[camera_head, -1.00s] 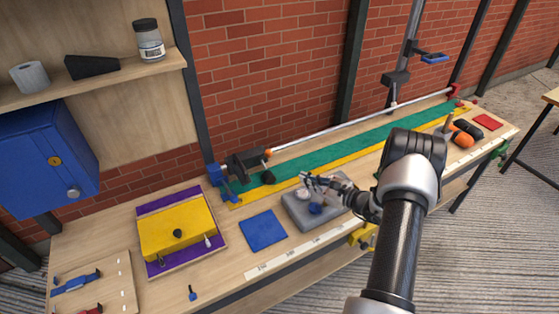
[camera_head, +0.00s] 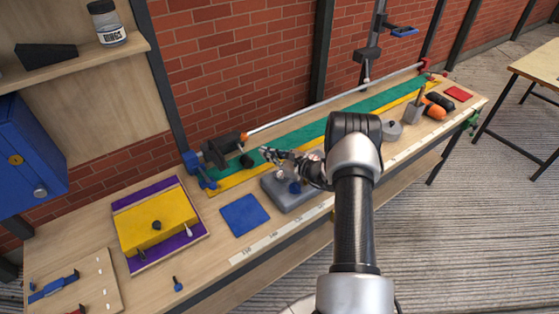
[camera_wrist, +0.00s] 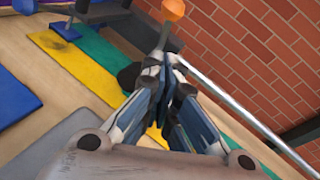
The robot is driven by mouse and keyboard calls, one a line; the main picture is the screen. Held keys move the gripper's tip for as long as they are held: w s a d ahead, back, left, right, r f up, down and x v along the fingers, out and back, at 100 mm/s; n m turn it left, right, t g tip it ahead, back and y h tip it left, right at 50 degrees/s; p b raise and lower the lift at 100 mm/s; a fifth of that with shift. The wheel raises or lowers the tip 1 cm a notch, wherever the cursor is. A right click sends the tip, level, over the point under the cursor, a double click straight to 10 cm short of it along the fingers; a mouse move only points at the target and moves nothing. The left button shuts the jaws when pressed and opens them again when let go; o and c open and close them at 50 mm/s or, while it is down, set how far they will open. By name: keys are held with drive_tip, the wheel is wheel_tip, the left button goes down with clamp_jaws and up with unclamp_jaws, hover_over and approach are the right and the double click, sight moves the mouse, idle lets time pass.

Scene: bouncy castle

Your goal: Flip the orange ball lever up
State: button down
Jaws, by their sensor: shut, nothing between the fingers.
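The orange ball (camera_head: 243,136) sits beside a dark clamp block at the left end of a long metal rod. In the wrist view the orange ball (camera_wrist: 173,9) shows at the top edge, just beyond the fingertips.
The dark clamp block (camera_head: 222,150) and a black knob (camera_head: 246,160) are close to the ball. The metal rod (camera_head: 330,102) runs along the brick wall. A grey block (camera_head: 290,203) lies below my gripper. A blue mat (camera_head: 244,216) and a yellow box (camera_head: 155,222) are left.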

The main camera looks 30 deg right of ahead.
drive_tip(key=w, duration=0.1)
drive_tip(key=w+a+r, duration=0.2)
drive_tip(key=shift+w+a, duration=0.15)
drive_tip(key=shift+w, duration=0.15)
drive_tip(key=shift+r, duration=0.1)
drive_tip(key=shift+w+r+g, duration=0.2)
drive_tip(key=shift+r+g, duration=0.1)
drive_tip(key=shift+r, duration=0.1)
